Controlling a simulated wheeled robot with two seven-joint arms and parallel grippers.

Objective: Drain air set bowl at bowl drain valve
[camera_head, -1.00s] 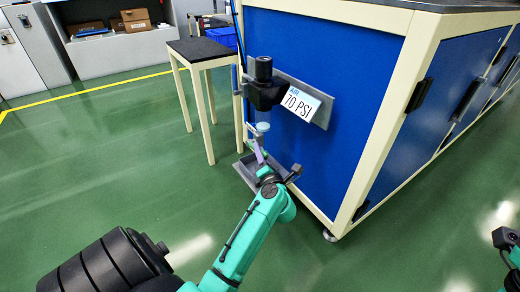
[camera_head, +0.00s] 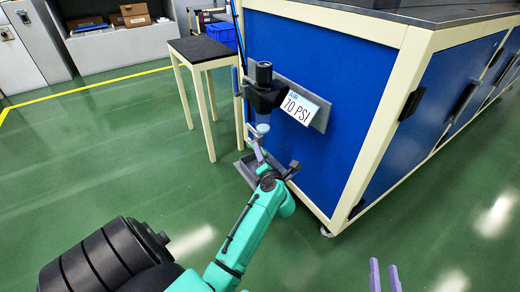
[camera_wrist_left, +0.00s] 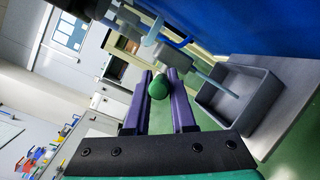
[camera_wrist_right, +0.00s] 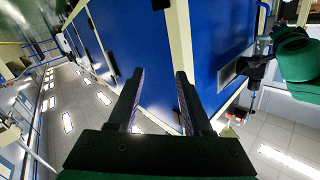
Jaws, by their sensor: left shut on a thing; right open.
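The air set (camera_head: 264,92), a dark regulator with a small pale bowl (camera_head: 262,129) under it, is mounted on a grey plate on the cabinet's blue side. My left gripper (camera_head: 258,145) is just below the bowl. In the left wrist view, a green round knob (camera_wrist_left: 158,88), apparently the bowl drain valve, sits between the purple fingers of the left gripper (camera_wrist_left: 163,82), which is shut on it. My right gripper (camera_head: 385,274) shows only its two purple fingertips at the lower right. It is open and empty in its wrist view (camera_wrist_right: 157,78), apart from the air set.
A grey tray (camera_wrist_left: 209,95) is under the air set. A "70 PSI" sign (camera_head: 300,105) is beside the regulator. A small dark-topped table (camera_head: 200,50) stands behind, left of the blue cabinet (camera_head: 330,60). Green floor is open in front.

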